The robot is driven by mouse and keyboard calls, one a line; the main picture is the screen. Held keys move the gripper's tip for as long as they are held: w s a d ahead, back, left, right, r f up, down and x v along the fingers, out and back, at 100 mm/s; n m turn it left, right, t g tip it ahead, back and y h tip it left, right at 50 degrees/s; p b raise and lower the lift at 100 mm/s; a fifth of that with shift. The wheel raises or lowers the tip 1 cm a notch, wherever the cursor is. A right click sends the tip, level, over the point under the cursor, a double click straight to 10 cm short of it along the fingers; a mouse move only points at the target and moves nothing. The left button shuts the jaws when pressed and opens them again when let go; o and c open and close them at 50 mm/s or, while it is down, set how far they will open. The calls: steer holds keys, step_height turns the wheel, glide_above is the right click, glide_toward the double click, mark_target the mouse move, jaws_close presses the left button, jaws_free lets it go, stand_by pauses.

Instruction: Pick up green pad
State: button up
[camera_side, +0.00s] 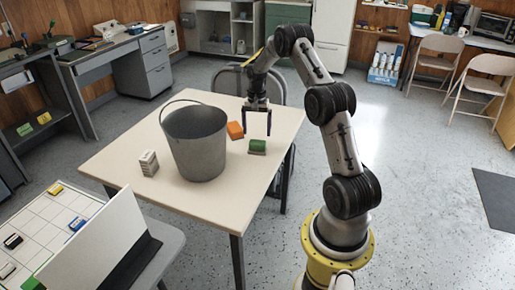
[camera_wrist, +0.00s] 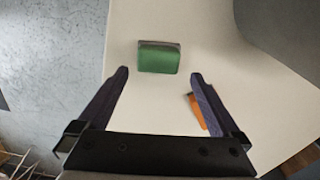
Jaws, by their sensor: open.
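The green pad (camera_side: 258,144) lies on the cream table (camera_side: 215,215), to the right of the orange block. It has a green top and a greyish lower layer. In the wrist view the green pad (camera_wrist: 158,57) lies just beyond the fingertips, roughly midway between them. My gripper (camera_side: 257,134) is open and empty, its fingers pointing down above the table near the pad. In the wrist view both fingers of my gripper (camera_wrist: 159,75) are spread wide, with bare table between them. I cannot tell the exact height of the fingertips above the pad.
A grey bucket (camera_side: 200,150) stands mid-table, left of the pad. An orange block (camera_side: 235,130) lies between bucket and gripper; it also shows by the right finger (camera_wrist: 197,112). A white-grey block stack (camera_side: 149,163) stands left. The table's front right is clear.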

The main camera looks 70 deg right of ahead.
mark_target(257, 141)
steer(key=shift+s+f, duration=0.15)
steer(key=shift+f, duration=3.25)
steer(key=shift+c, duration=0.3)
steer(key=c, duration=0.9)
steer(key=shift+c, duration=0.2)
steer(key=shift+r, duration=0.1)
